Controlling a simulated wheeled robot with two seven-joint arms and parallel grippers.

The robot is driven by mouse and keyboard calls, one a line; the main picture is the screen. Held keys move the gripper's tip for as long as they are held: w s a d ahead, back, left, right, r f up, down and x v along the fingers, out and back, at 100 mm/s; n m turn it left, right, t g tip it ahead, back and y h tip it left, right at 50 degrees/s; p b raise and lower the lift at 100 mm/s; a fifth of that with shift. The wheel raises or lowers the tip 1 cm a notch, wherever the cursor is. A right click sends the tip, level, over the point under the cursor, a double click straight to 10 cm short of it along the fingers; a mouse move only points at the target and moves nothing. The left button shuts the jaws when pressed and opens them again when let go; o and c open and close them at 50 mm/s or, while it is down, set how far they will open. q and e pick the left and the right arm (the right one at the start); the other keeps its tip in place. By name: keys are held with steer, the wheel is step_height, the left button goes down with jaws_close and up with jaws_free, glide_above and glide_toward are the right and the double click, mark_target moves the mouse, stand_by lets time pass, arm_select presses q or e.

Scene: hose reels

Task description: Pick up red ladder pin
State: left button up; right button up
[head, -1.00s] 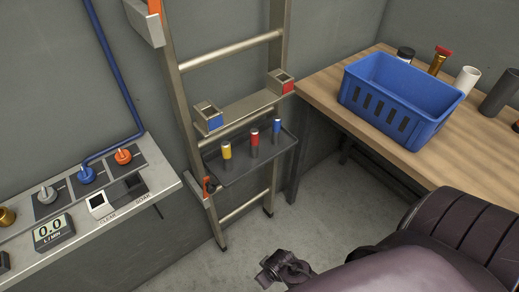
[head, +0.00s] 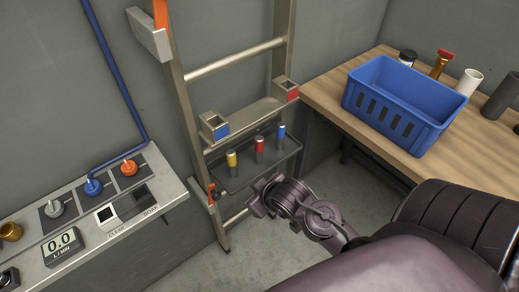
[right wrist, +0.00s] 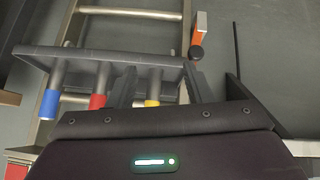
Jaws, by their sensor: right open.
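The red ladder pin (head: 259,148) stands upright on a dark tray (head: 240,178) fixed to the ladder, between a yellow pin (head: 232,160) and a blue pin (head: 281,134). The right wrist view shows the row inverted, with the red pin (right wrist: 98,98) between the blue pin (right wrist: 51,98) and the yellow pin (right wrist: 153,92). My right gripper (head: 262,198) is open and empty, below and in front of the tray in the head view. In the right wrist view, the yellow pin appears between its dark fingers. My left gripper is out of view.
The ladder (head: 185,100) leans on the wall and carries a blue-marked socket (head: 215,128) and a red-marked socket (head: 287,91). A wooden bench (head: 345,108) with a blue crate (head: 400,105) stands right. A valve counter (head: 110,225) stands left.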

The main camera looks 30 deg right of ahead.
mark_target(260, 141)
steer(key=w+d+r+n+t+y, duration=0.1)
steer(key=w+d+r+t+y, duration=0.1)
steer(key=w+d+t+y, duration=0.3)
steer(key=w+d+r+n+t+y, duration=0.1)
steer(key=d+r+t+y, duration=0.2)
steer(key=d, duration=0.4)
steer(key=shift+t, duration=0.3)
steer(key=w, duration=0.2)
steer(key=w+a+f+p, duration=0.1)
steer(key=w+a, duration=0.1)
steer(key=w, duration=0.1)
steer(key=shift+w+f, duration=0.3)
steer(key=shift+f, duration=0.05)
steer(key=shift+w+a+f, duration=0.1)
steer(key=shift+w+a, duration=0.15)
steer(key=shift+w, duration=0.2)
jaws_close()
steer(key=shift+r, duration=0.2)
